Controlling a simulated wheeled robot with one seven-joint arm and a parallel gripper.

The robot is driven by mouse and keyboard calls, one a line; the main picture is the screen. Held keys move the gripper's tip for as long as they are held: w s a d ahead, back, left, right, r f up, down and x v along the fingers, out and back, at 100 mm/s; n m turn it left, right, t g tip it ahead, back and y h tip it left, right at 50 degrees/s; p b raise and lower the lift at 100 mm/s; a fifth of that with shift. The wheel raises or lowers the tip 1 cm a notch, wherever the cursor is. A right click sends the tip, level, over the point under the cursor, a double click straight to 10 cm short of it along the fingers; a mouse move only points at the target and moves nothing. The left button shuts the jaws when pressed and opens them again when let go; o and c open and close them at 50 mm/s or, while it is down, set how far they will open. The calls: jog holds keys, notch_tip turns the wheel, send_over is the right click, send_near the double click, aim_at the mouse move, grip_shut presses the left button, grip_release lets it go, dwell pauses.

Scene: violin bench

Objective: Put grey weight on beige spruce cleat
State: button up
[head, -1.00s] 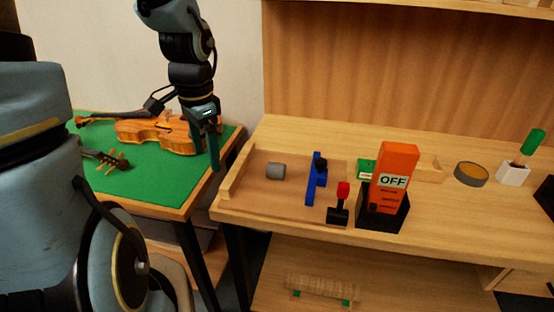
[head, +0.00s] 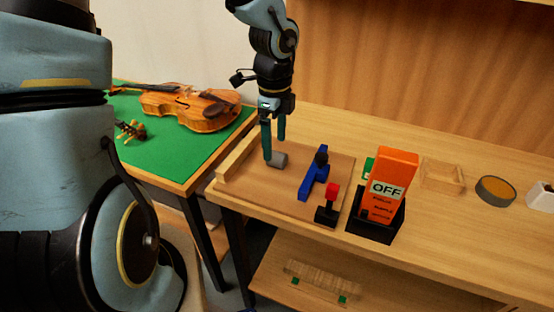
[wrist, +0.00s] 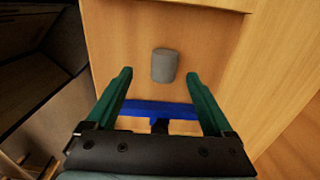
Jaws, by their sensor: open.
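The grey weight (head: 278,160) is a short cylinder on the brown board at the left of the bench. My gripper (head: 273,149) points down just over it, open and empty, with one finger partly in front of the weight in the head view. In the wrist view the weight (wrist: 165,66) shows beyond the fingertips, between their lines; whether the fingers reach down beside it I cannot tell. I cannot surely pick out the beige spruce cleat in either view.
A blue clamp (head: 312,180) and a red-topped black tool (head: 328,205) stand right of the weight. An orange "OFF" block (head: 393,185) sits in a black holder. A pale wooden strip (head: 237,163) edges the board's left. A violin (head: 192,108) lies on green cloth.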

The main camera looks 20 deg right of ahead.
aim_at(276, 153)
jog(key=f, duration=0.5)
jog(key=shift+w+d, duration=0.25)
jog(key=shift+r, duration=0.1)
jog(key=shift+c, duration=0.4)
grip_shut()
